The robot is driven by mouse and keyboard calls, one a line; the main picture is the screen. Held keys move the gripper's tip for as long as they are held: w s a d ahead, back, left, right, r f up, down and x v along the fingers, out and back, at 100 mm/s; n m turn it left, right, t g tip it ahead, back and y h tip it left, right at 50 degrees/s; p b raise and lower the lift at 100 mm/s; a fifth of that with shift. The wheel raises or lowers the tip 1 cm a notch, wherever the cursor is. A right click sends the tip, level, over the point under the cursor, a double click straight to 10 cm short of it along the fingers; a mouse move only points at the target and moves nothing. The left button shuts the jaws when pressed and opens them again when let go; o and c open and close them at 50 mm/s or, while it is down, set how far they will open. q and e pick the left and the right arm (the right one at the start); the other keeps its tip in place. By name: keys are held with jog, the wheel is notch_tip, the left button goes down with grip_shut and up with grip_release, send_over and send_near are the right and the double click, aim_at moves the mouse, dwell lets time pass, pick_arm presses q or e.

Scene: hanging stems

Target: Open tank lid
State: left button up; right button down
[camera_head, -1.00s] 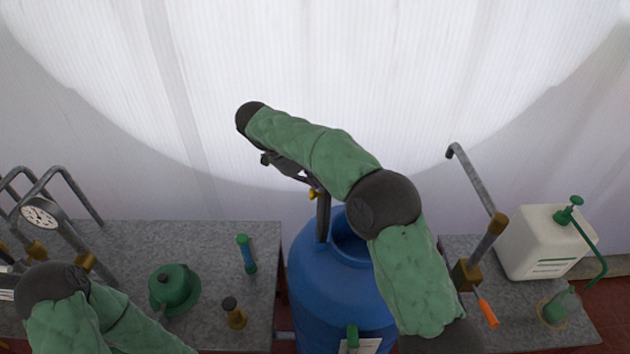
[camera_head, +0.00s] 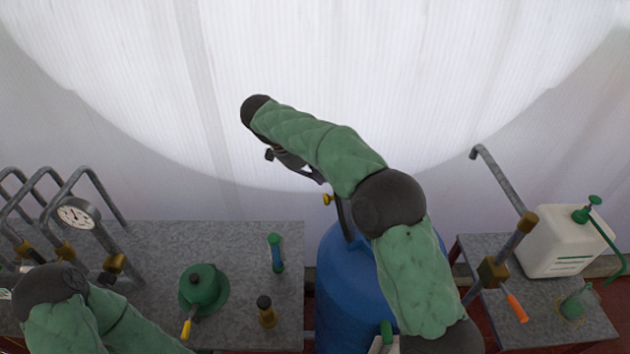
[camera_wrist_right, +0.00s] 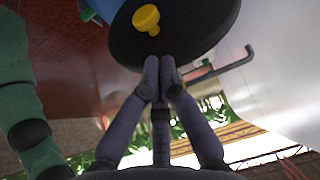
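The blue tank (camera_head: 345,290) stands below my right arm. Its dark round lid (camera_head: 346,218) stands raised and steeply tilted, nearly edge-on in the head view, with a yellow knob (camera_head: 328,199) on its left face. The right wrist view shows the lid's black face (camera_wrist_right: 190,45) and the knob (camera_wrist_right: 146,19) close up. My right gripper (camera_wrist_right: 161,62) has its fingertips together at the lid's rim; whether they touch it I cannot tell. I see nothing between them. My right arm hides the tank's opening. Only my left arm's links show; the left gripper is out of view.
A grey bench (camera_head: 240,240) at left bears a gauge (camera_head: 77,214), bent pipes, a green pot (camera_head: 203,288) and small bottles. At right, a stand holds a white canister (camera_head: 560,240) beside a pipe with an orange-handled valve (camera_head: 516,307). A pale wall rises behind.

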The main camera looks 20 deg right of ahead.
jog(key=s+a+f+n+t+h+b, duration=0.1)
jog(key=s+a+f+n+t+b, duration=0.4)
jog(key=n, duration=0.7)
jog(key=a+f+n+t+h+b, duration=0.25)
jog(key=n+t+b, duration=0.4)
jog(key=n, duration=0.45)
jog(key=s+a+f+n+t+b, duration=0.35)
jog(key=n+t+b, duration=0.3)
jog(key=n, duration=0.55)
jog(key=w+d+r+g, duration=0.1)
jog(key=w+d, duration=0.6)
jog(key=d, duration=0.2)
jog(key=shift+w+d, duration=0.2)
jog(key=shift+d, duration=0.1)
